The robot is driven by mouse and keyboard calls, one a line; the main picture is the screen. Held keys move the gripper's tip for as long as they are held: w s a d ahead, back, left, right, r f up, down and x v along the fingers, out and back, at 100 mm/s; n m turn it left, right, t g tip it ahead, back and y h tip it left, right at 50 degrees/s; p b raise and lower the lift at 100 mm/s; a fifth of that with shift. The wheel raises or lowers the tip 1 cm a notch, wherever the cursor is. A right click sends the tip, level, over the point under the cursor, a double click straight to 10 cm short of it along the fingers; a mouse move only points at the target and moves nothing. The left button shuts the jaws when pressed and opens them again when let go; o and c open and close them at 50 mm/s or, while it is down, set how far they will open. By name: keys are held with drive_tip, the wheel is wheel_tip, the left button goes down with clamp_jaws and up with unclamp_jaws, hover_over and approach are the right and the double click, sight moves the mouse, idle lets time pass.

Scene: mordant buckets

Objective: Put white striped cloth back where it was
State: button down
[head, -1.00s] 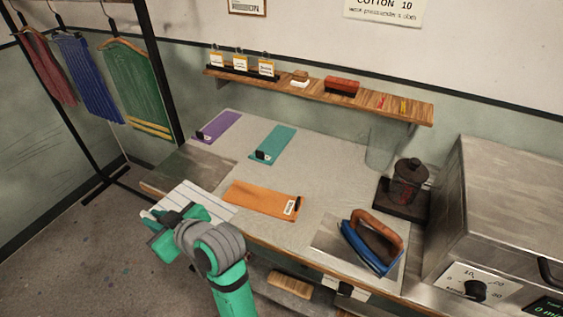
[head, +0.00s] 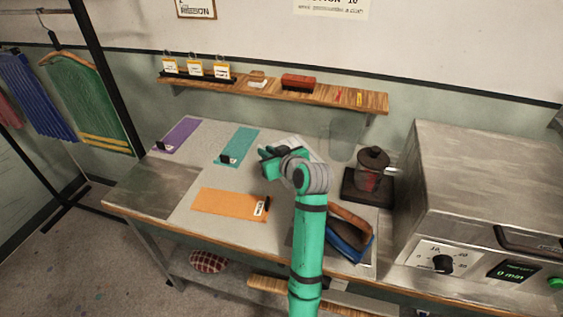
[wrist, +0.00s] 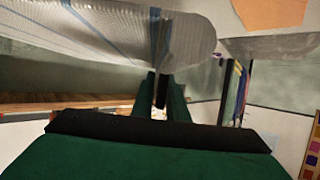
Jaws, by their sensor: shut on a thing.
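The white striped cloth shows in the head view (head: 297,142) as a pale piece just behind my gripper (head: 268,154); my arm hides part of it. In the wrist view the cloth (wrist: 105,35) fills the upper left, pale with blue stripes. My gripper is shut on the cloth, over the back right part of the table (head: 180,214). I cannot tell whether the cloth touches the tabletop.
An orange cloth (head: 228,202), a teal cloth (head: 237,147) and a purple cloth (head: 180,135) lie on the table. An iron (head: 347,236) and a dark-lidded jar (head: 371,172) stand right of my arm. A wooden shelf (head: 330,95) runs behind.

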drive_tip(key=shift+w+d+f, duration=0.1)
drive_tip(key=shift+w+d, duration=0.25)
drive_tip(key=w+a+f, duration=0.1)
drive_tip(key=w+f, duration=0.1)
drive_tip(key=w, duration=0.2)
drive_tip(key=w+a+f, duration=0.1)
drive_tip(key=w+f, duration=0.2)
drive_tip(key=w, duration=0.1)
drive_tip(key=w+a+f, duration=0.1)
drive_tip(key=w+f, duration=0.2)
drive_tip(key=w, duration=0.1)
drive_tip(key=shift+a+f, duration=0.15)
drive_tip(key=shift+f, duration=0.05)
drive_tip(key=shift+w+a+f, duration=0.15)
drive_tip(key=shift+w+f, duration=0.3)
drive_tip(key=shift+f, duration=0.15)
drive_tip(key=shift+w+f, duration=0.1)
drive_tip(key=shift+f, duration=1.5)
drive_tip(key=c, duration=1.7)
unclamp_jaws()
drive_tip(key=shift+f, duration=0.15)
drive_tip(key=shift+c, duration=0.2)
